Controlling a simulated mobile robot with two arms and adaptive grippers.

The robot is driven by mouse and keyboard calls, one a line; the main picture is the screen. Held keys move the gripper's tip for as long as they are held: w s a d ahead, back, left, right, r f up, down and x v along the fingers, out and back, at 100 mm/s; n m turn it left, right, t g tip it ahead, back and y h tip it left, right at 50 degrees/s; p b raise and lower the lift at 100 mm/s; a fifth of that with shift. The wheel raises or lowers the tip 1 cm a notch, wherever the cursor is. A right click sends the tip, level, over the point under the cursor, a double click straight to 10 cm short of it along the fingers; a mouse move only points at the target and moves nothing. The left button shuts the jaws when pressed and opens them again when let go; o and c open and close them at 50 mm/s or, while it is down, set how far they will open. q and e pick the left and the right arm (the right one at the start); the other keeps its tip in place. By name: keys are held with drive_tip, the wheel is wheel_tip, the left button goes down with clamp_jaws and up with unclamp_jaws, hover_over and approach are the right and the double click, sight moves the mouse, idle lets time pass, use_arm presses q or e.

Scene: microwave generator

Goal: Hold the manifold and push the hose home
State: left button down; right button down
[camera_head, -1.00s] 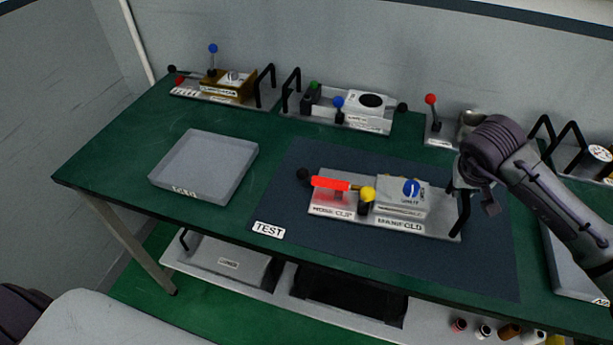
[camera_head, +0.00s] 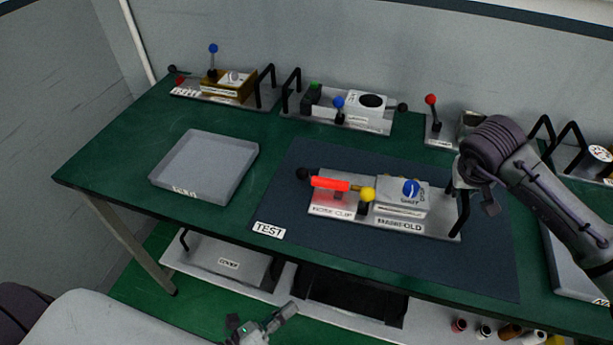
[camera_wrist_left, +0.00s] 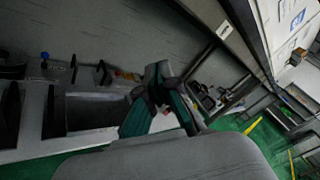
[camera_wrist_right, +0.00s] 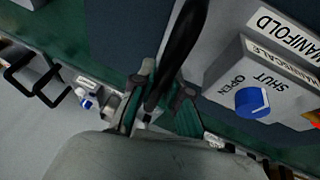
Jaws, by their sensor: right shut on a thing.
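The manifold (camera_head: 400,198) is a pale block with a blue knob on a plate on the dark mat. Its black bar handle (camera_head: 462,212) stands at the plate's right end. My right gripper (camera_wrist_right: 160,95) is shut on that black handle, which runs between its fingers in the right wrist view. The red hose (camera_head: 330,183) lies left of the block, above the hose clip label; whether it is fully seated I cannot tell. A yellow ball knob (camera_head: 368,194) stands between them. My left gripper (camera_head: 275,325) is low at the table's front, empty, its fingertips together in the left wrist view (camera_wrist_left: 158,75).
A grey empty tray (camera_head: 205,165) sits left of the mat (camera_head: 290,215). Other fixtures with upright levers and black handles line the back of the table. The mat's left part is clear.

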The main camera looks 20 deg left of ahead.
use_arm(q)
drive_tip(key=w+a+r+m+g+h, duration=0.2)
drive_tip(key=a+r+m+g+h, duration=0.15)
drive_tip(key=r+m, duration=0.4)
drive_tip(key=w+a+r+m+g+h, duration=0.3)
drive_tip(key=r+m+g+h, duration=0.15)
drive_tip(key=r+m, duration=0.35)
drive_tip(key=w+a+r+m+g+h, duration=0.2)
drive_tip(key=a+r+m+g+h, duration=0.15)
drive_tip(key=r+m, duration=0.45)
drive_tip(key=w+a+n+t+y, duration=0.45)
drive_tip(key=w+n+y, duration=0.3)
drive_tip(key=w, duration=0.55)
drive_tip(key=shift+m+y, duration=0.3)
drive_tip(key=shift+y, duration=0.1)
drive_tip(key=x, duration=0.2)
drive_tip(key=f+x, duration=0.1)
drive_tip(key=x, duration=0.4)
drive_tip(key=shift+d+f, duration=0.2)
drive_tip(key=shift+f, duration=0.3)
